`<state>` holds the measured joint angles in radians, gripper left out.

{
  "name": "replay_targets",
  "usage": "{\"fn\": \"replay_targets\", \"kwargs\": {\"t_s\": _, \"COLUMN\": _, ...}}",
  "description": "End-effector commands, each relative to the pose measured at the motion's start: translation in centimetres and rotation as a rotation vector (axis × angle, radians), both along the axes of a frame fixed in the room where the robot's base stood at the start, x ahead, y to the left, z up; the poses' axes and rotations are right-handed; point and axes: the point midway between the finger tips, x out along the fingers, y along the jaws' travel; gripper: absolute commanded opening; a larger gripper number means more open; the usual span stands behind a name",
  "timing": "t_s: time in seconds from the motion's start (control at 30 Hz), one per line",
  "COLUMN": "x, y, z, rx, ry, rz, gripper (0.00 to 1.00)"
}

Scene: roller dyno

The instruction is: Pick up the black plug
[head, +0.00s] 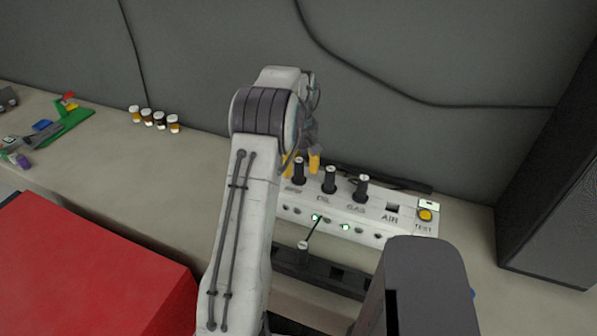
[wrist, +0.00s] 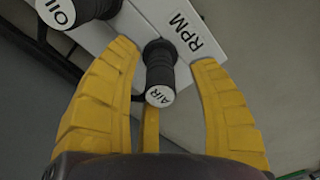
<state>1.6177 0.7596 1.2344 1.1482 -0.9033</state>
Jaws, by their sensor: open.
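In the wrist view, a black ribbed plug (wrist: 160,75) with a white end cap marked AIR stands at the RPM label of the white panel (wrist: 205,20). My open gripper (wrist: 168,55) has yellow fingers to its left and right, with visible gaps. A third yellow finger shows below the plug, partly hidden by it. In the head view my gripper (head: 301,162) is partly hidden behind my arm, at the panel's left end. A black plug (head: 299,172) stands there by its yellow fingertips.
Black plugs stand at the OIL (head: 329,181) and GAS (head: 362,188) labels. A yellow TEST button (head: 425,215) is at the right end. Small jars (head: 153,119) stand further left.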

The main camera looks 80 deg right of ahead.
Motion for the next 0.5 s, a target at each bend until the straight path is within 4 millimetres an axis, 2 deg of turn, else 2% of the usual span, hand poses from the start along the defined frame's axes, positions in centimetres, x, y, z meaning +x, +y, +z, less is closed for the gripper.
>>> {"fn": "replay_targets", "kwargs": {"t_s": 0.2, "x": 0.0, "y": 0.0, "z": -1.7, "rx": 0.001, "ry": -0.001, "rz": 0.000, "gripper": 0.54}}
{"fn": "replay_targets", "kwargs": {"t_s": 0.5, "x": 0.0, "y": 0.0, "z": -2.0, "rx": 0.000, "ry": 0.000, "rz": 0.000, "gripper": 0.54}}
